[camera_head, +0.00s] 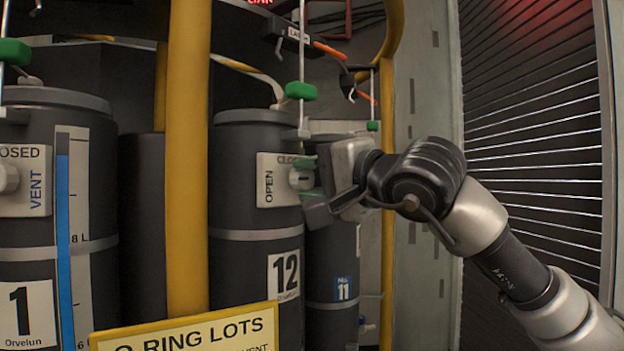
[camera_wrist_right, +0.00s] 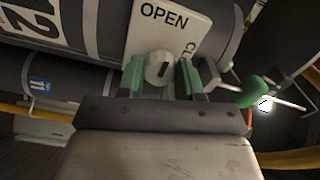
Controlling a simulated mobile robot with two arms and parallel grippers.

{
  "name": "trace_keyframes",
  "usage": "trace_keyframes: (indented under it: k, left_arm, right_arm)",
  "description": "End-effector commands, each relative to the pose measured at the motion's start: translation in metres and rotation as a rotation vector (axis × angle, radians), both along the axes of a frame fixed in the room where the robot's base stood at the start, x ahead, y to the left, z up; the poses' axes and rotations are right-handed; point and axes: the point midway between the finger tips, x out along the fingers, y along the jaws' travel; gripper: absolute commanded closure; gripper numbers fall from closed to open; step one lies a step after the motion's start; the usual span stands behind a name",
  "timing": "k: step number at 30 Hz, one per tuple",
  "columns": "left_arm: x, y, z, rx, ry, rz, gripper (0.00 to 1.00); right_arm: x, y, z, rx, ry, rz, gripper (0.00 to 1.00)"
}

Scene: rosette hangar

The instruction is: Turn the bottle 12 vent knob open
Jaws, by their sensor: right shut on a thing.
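Bottle 12 (camera_head: 236,140) is a dark grey cylinder with a white "12" label, upright behind a yellow post. Its pale vent plate (camera_head: 268,192) reads OPEN sideways on the left and CLOSED, partly hidden, along the top. The vent knob (camera_head: 300,180) is a small pale knob at the plate's right; it also shows in the wrist view (camera_wrist_right: 157,68), with a dark mark on its face. My right gripper (camera_head: 307,178) is shut on the knob, one green fingertip on each side (camera_wrist_right: 160,77). I cannot tell exactly where the knob points. My left gripper is not in view.
Bottle 11 (camera_head: 343,268) stands just right of bottle 12. Bottle 1 (camera_head: 28,275) is at the left. A yellow post (camera_head: 186,150) and an "O-RING LOTS" sign (camera_head: 190,332) stand in front. A green handle (camera_head: 300,91) hangs on a rod above my gripper.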

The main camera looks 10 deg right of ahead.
Motion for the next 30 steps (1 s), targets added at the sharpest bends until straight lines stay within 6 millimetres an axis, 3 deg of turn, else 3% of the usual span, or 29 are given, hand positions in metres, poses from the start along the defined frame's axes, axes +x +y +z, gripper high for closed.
trace_keyframes:
  k: [3, 4, 9, 20, 30]
  left_arm:
    - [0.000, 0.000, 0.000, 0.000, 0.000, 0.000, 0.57]
    - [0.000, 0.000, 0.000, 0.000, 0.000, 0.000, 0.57]
    - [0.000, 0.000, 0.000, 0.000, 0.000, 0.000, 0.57]
    - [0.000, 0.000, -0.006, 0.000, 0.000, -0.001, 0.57]
    - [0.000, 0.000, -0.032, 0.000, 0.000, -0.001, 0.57]
  right_arm:
    - [0.000, 0.001, -0.003, -0.006, 0.005, 0.002, 0.88]
    - [0.000, 0.001, -0.003, -0.006, 0.005, 0.002, 0.62]
    - [0.000, 0.001, -0.002, -0.004, 0.004, 0.001, 0.39]
    - [-0.007, -0.005, -0.002, -0.001, -0.001, 0.000, 0.39]
    - [-0.061, -0.040, -0.005, -0.001, 0.000, -0.001, 0.39]
